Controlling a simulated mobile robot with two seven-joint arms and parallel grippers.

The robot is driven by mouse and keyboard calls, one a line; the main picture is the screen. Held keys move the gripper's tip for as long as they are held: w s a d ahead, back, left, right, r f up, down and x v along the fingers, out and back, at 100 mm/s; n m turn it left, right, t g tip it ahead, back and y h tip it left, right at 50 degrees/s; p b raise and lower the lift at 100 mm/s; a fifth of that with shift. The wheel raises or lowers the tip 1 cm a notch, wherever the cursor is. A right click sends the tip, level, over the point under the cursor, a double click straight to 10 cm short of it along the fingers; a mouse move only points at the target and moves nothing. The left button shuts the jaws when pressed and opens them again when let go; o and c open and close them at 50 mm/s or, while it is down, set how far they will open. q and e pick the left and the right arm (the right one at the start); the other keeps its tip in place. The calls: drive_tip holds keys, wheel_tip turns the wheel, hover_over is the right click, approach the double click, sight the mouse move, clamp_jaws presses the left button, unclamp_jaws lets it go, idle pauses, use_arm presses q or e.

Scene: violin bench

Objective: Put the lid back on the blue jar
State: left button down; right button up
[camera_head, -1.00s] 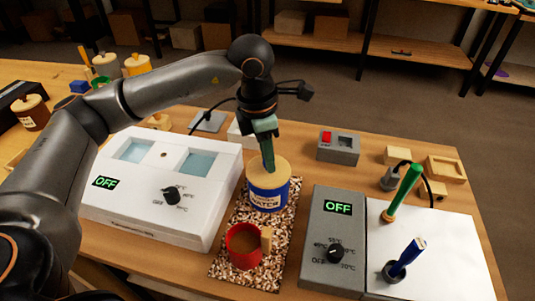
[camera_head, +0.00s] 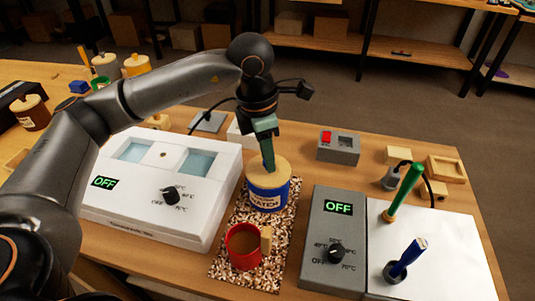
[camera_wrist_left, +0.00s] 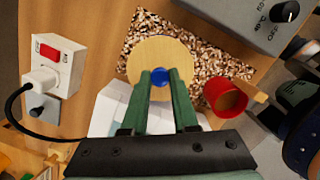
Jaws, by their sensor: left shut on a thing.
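The blue jar (camera_head: 268,197) with a "WATER" label stands upright on a speckled mat (camera_head: 283,228). Its pale wooden lid (camera_head: 283,171) sits over the jar's top and covers the opening; whether it is fully seated I cannot tell. In the left wrist view the round lid (camera_wrist_left: 147,55) shows from above with a blue knob (camera_wrist_left: 159,77) at its middle. My left gripper (camera_head: 268,168) comes down from above, and its green fingers are shut on the knob in the left wrist view (camera_wrist_left: 159,84). My right gripper is not in view.
A red mug (camera_head: 243,247) with a wooden handle stands just in front of the jar. A white two-basin bath (camera_head: 200,210) is at left. A grey control box (camera_head: 332,220) and white plate with upright tools are at right. A grey switch box (camera_head: 338,149) stands behind.

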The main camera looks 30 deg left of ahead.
use_arm(q)
drive_tip(key=shift+f, duration=0.15)
idle(0.3)
drive_tip(key=shift+b, duration=0.4)
idle(0.6)
drive_tip(key=c, duration=0.6)
unclamp_jaws()
drive_tip(key=o, duration=0.5)
drive_tip(key=shift+r+p, duration=2.45)
drive_tip(key=shift+r, duration=1.05)
